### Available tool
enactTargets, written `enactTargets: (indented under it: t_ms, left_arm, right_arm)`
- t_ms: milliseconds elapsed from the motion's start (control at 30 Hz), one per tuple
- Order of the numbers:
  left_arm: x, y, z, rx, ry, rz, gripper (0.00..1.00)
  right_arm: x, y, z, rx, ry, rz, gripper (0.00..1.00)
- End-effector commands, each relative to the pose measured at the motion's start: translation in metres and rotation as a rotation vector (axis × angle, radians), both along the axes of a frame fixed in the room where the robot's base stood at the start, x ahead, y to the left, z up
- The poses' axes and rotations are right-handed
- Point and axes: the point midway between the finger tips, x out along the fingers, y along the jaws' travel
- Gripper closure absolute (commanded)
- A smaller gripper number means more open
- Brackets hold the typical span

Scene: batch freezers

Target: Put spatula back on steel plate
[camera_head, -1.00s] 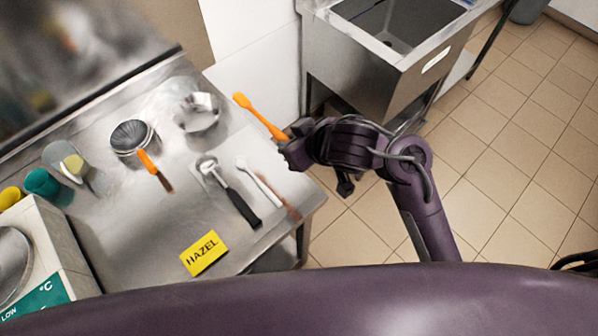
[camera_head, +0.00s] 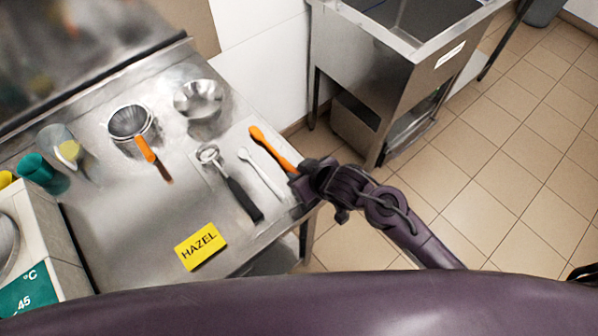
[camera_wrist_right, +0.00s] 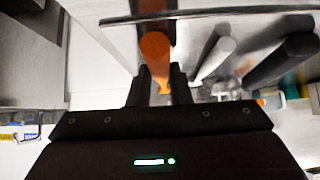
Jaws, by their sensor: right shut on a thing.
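My right gripper (camera_head: 304,180) is shut on the orange spatula (camera_head: 270,146), near its lower right end. The spatula points up and left over the right part of the steel counter. In the right wrist view, the orange spatula (camera_wrist_right: 154,50) rises between my fingers (camera_wrist_right: 162,85). The steel plate (camera_head: 207,176) appears as a thin flat sheet on the counter, with a black-handled scoop (camera_head: 238,193) and a white spatula (camera_head: 262,175) lying on it. The orange spatula is just right of the white one; I cannot tell whether it touches the plate. My left gripper is out of view.
The steel counter (camera_head: 130,225) also holds a steel bowl (camera_head: 199,100), a sieve (camera_head: 131,121) with an orange-handled tool (camera_head: 150,156), cups at left and a yellow HAZEL sign (camera_head: 201,245). A sink (camera_head: 400,50) stands beyond a gap at right.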

Motion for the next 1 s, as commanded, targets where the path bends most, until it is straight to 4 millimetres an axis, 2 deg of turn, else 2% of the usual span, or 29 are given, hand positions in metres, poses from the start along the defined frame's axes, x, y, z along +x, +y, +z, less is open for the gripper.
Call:
enactTargets:
  t_ms: [367, 400, 533, 800, 1000]
  left_arm:
    - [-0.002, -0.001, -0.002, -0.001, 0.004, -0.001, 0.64]
    - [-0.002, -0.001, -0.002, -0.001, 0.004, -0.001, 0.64]
    - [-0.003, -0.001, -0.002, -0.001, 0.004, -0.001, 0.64]
    - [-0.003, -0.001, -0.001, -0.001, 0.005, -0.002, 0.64]
    - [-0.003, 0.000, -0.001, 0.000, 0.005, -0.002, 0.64]
  right_arm:
    - [0.000, 0.000, -0.004, 0.001, -0.001, 0.000, 1.00]
    - [0.000, 0.000, -0.004, 0.001, -0.001, 0.000, 0.78]
    - [0.000, 0.000, -0.004, 0.001, -0.001, 0.000, 0.61]
    - [0.000, 0.000, -0.003, 0.001, -0.001, 0.000, 0.60]
    - [-0.008, -0.006, 0.009, 0.001, -0.002, 0.001, 0.60]
